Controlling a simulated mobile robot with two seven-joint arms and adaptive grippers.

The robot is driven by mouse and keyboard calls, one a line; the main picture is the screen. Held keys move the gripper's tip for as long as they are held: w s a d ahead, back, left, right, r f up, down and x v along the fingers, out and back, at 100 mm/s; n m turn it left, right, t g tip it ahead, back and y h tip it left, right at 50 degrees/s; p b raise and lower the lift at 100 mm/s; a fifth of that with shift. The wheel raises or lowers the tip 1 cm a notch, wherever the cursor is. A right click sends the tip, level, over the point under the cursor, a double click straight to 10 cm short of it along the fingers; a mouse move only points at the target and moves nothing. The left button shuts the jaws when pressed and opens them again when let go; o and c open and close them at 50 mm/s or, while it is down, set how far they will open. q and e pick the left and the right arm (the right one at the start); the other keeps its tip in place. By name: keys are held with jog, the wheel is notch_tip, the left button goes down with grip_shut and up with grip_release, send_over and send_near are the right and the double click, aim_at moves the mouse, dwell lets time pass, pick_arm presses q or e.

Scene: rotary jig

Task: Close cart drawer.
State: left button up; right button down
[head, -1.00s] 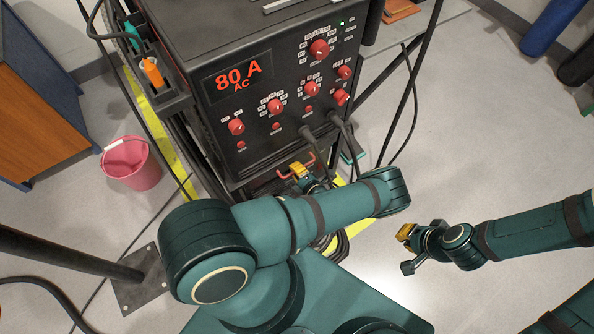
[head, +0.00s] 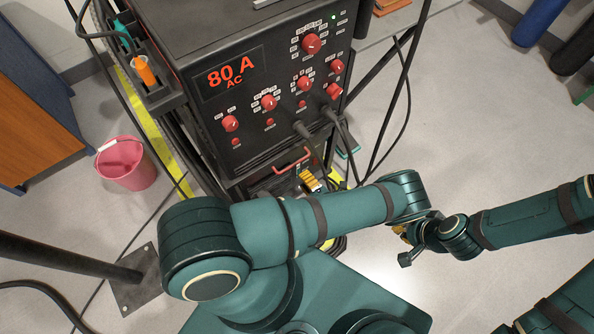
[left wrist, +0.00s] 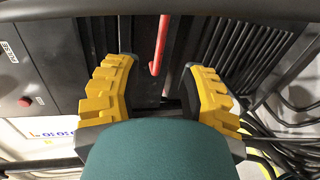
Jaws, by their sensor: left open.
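The cart drawer's red handle (head: 292,161) shows below the black welding machine on the cart; it also shows in the left wrist view (left wrist: 160,45). The dark drawer front is mostly in shadow and partly hidden, so I cannot tell how far it stands out. My left gripper (head: 311,181) is just below and right of the handle in the head view, mostly hidden behind my own arm. In the left wrist view its yellow fingers (left wrist: 160,82) are spread, empty, with the handle seen ahead between them, apart from them. My right gripper (head: 404,245) hangs over open floor, partly covered by my left arm.
The welding machine (head: 220,83) with red knobs sits above the drawer. Its cables hang down right of the drawer. A pink bucket (head: 126,165) stands on the floor at left.

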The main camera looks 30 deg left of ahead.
pick_arm(q)
jog(key=shift+v, duration=1.6)
jog(key=s+d+r+n+g+h, duration=0.2)
jog(key=s+d+n+g+h, duration=0.35)
jog(key=n, duration=0.55)
jog(key=s+d+r+n+g+h, duration=0.2)
jog(key=s+n+g+h, duration=0.5)
jog(key=n, duration=0.4)
jog(key=w+r+n+t+h, duration=0.3)
jog(key=r+n, duration=0.3)
jog(key=n, duration=0.4)
jog(key=w+d+r+n+t+h, duration=0.1)
jog(key=w+r+n+t+h, duration=0.2)
jog(key=r+n, duration=0.4)
jog(key=w+n+t, duration=0.1)
jog(key=n+t, duration=0.1)
jog(key=n, duration=0.1)
jog(key=shift+w+d+r, duration=0.25)
jog(key=shift+w+d, duration=0.05)
jog(key=shift+w, duration=0.05)
jog(key=shift+a+t, duration=0.15)
jog(key=shift+t, duration=0.2)
